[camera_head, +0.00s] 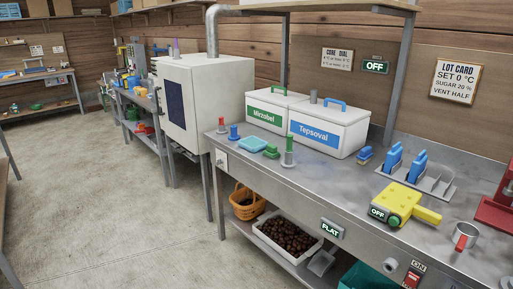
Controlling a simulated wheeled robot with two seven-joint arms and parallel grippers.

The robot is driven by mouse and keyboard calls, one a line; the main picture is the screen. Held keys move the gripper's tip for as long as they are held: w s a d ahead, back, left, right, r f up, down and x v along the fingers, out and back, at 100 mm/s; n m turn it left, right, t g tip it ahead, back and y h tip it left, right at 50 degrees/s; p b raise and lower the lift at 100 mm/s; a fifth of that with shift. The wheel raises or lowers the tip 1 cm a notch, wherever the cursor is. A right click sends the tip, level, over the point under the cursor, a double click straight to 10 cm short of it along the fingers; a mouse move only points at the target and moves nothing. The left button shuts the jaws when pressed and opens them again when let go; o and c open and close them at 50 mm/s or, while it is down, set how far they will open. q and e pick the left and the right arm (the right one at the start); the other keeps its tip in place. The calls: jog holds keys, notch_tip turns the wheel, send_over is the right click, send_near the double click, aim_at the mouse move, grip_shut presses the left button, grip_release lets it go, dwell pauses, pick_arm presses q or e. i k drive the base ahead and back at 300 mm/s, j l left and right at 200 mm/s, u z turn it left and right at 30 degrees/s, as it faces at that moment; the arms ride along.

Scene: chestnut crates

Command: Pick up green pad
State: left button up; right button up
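A small green piece (271,151), which looks like the green pad, lies on the metal workbench (335,185), near its front edge. It is just right of a light blue tray (262,143) and left of an upright grey and green post (289,155). Its exact shape is too small to tell. Neither of my grippers is in view.
Behind the pad stand two white bins labelled Mirzobel (270,108) and Tepsoval (330,125). Red-topped (221,126) and blue-topped (234,132) pieces stand to the left. A yellow device (400,203) lies right. A chestnut crate (290,238) sits below. Floor at left is clear.

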aim_at(271, 152)
jog(key=i+j+z, duration=0.15)
jog(key=z, duration=0.35)
jog(key=i+j+z, duration=0.1)
jog(key=z, duration=0.4)
jog(key=j+z, duration=0.45)
jog(key=i+j+z, duration=0.1)
jog(key=j+z, duration=0.15)
jog(key=j, duration=0.7)
jog(key=j+z, duration=0.25)
jog(key=j, duration=1.35)
